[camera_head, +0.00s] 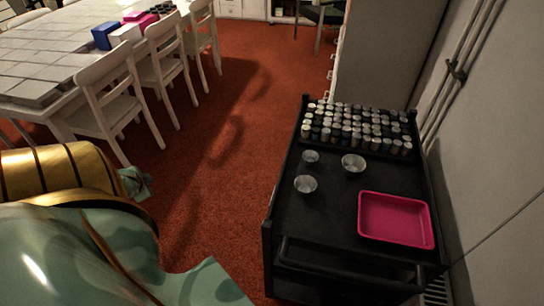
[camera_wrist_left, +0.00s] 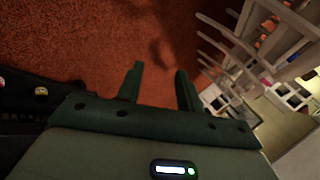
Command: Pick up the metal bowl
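Three small metal bowls sit apart on the black cart's top (camera_head: 332,220) in the head view. One bowl (camera_head: 305,184) is at the front left, a small one (camera_head: 311,157) is behind it, and a wider one (camera_head: 353,163) is to the right. I cannot tell which one the task means. My left gripper (camera_head: 136,183) is over the red floor, well left of the cart and partly hidden by my arm. In the left wrist view its two fingers (camera_wrist_left: 159,84) are apart with nothing between them. My right gripper is not in view.
A pink tray (camera_head: 396,220) lies at the cart's front right. Many lidded jars (camera_head: 357,130) stand in rows at its back. White chairs (camera_head: 108,105) line a tiled table (camera_head: 40,62) on the left. Open red floor (camera_head: 235,150) lies between; a wall stands right of the cart.

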